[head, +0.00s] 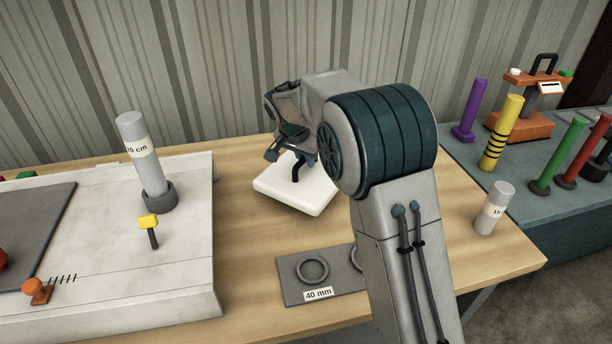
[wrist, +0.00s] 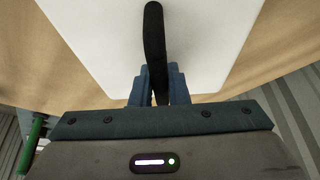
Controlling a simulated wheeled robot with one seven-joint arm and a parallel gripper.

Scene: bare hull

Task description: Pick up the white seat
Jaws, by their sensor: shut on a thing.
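The white seat (head: 314,202) is a flat white slab with rounded corners and a black upright handle (head: 296,173). It shows at the middle of the wooden table in the head view, and I cannot tell whether it rests on the table or is just above it. My gripper (head: 304,158) is over the slab, shut on the black handle. In the wrist view the blue fingers of my gripper (wrist: 160,88) close on both sides of the handle (wrist: 153,40), with the white seat (wrist: 215,45) beyond. My arm hides some of the table to the right.
A grey plate with rings labelled 40 mm (head: 312,271) lies in front of the seat. A white panel (head: 185,255) with a grey cylinder (head: 138,150) is at left. Another cylinder (head: 493,208) stands at right. Coloured posts (head: 500,133) stand on a farther bench. A corrugated wall is behind.

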